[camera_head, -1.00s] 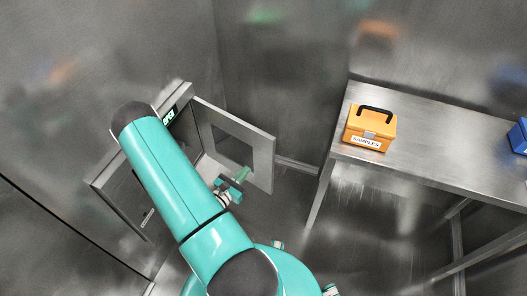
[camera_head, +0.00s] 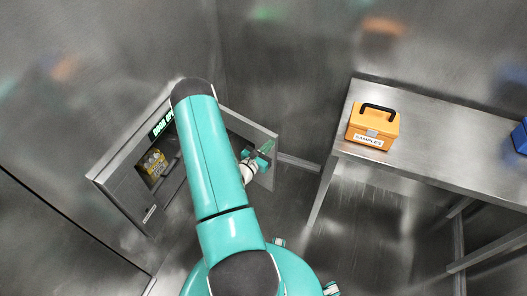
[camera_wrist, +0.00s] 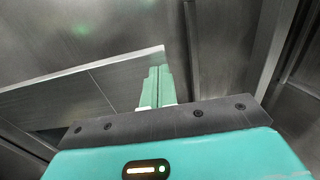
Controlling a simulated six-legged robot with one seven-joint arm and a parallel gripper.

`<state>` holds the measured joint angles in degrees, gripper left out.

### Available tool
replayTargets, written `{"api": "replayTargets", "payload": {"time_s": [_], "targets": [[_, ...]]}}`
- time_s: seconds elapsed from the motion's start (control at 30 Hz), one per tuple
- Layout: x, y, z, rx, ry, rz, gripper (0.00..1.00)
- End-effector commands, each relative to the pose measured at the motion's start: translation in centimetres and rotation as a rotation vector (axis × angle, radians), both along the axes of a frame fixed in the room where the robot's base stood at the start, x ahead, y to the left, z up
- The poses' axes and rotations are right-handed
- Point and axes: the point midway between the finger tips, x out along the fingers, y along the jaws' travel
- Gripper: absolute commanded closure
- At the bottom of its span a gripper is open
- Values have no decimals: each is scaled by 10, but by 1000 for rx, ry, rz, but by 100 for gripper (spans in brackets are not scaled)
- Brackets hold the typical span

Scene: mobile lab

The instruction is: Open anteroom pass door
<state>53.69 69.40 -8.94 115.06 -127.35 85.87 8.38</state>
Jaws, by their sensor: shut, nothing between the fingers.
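The pass door (camera_head: 267,131) is a grey metal panel with a darker pane. It stands swung out to the right from the hatch frame (camera_head: 112,166) on the left wall. My arm hides its hinge side and much of its face. My gripper (camera_head: 268,146) is shut and empty, near the door's outer end. In the wrist view, the green fingers (camera_wrist: 157,84) are together beside the free edge of the door panel (camera_wrist: 95,90); I cannot tell whether they touch it.
A yellow item (camera_head: 152,163) sits inside the open hatch. A lit green sign (camera_head: 162,125), partly hidden, is on the frame's top. A steel table (camera_head: 430,139) at right bears an orange SAMPLES case (camera_head: 373,127) and a blue box (camera_head: 521,137). Some bare floor shows between hatch and table.

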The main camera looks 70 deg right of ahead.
Motion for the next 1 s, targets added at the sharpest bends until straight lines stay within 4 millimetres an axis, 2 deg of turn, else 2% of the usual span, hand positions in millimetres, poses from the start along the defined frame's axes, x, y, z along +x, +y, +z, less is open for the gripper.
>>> {"api": "replayTargets", "payload": {"time_s": [0.3, 0.43, 0.57, 0.9, 1.0], "targets": [[0, -1, 0, 0, 0, 0, 100], [-5, -11, -1, -2, 1, -1, 100], [-17, -39, -1, -4, 0, -2, 100], [-43, -134, 0, -4, 0, -1, 100], [-45, -150, -1, -1, 0, -1, 100]]}}
